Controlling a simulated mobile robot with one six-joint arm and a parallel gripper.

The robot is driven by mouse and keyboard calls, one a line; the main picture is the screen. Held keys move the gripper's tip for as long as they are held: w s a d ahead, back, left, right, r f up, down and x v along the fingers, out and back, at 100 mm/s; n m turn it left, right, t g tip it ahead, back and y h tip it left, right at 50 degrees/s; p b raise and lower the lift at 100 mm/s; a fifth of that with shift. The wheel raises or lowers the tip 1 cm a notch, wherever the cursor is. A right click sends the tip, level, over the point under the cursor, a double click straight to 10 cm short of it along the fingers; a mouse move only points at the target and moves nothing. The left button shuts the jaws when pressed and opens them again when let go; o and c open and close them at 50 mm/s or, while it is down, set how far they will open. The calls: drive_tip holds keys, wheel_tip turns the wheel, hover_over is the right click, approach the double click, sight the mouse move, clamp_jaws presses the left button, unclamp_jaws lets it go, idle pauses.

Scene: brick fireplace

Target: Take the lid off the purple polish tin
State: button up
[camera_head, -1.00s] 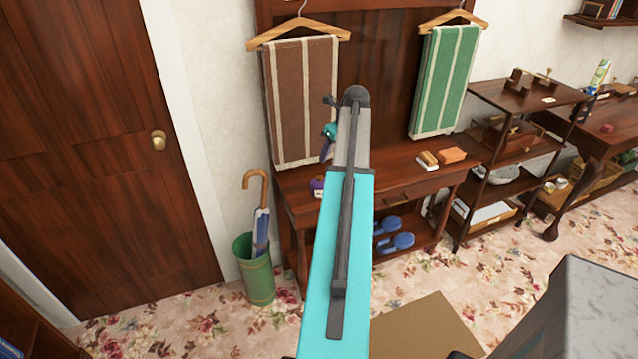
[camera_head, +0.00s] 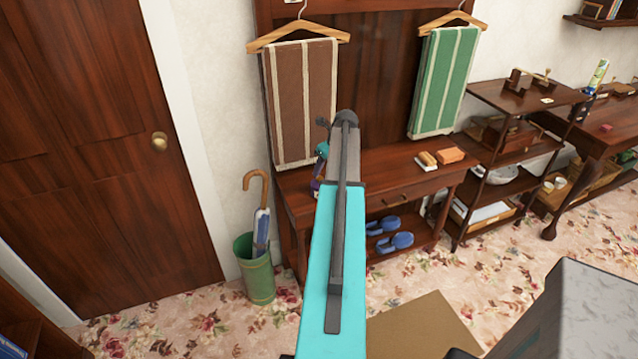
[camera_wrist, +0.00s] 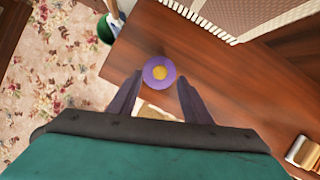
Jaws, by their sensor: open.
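The purple polish tin (camera_wrist: 159,75) is seen from above in the wrist view, round, with a yellow disc at the middle of its top. It stands on the brown wooden bench top (camera_wrist: 225,85). My gripper (camera_wrist: 160,79) is open, with its two dark purple fingers apart and the tin between and just beyond their tips in the picture. I cannot tell the height gap or any touch. In the head view my arm hides most of the tin, and my gripper (camera_head: 317,184) shows only in part at the arm's left.
A pale flat thing (camera_wrist: 153,110) lies near the tin. A striped brown towel (camera_head: 300,105) hangs behind the bench. A green umbrella stand (camera_head: 255,272) is on the floor at left. Brushes or blocks (camera_head: 450,155) lie farther right on the bench. Bench top between is clear.

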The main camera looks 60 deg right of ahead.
sight(320, 178)
drive_tip(key=shift+f, duration=0.1)
idle(0.3)
drive_tip(key=shift+p+x, duration=0.6)
drive_tip(key=shift+x, duration=0.25)
drive_tip(key=shift+p+x, duration=0.55)
drive_tip(key=shift+x, duration=1.15)
drive_tip(key=shift+w, duration=0.1)
drive_tip(key=shift+c, duration=0.6)
clamp_jaws()
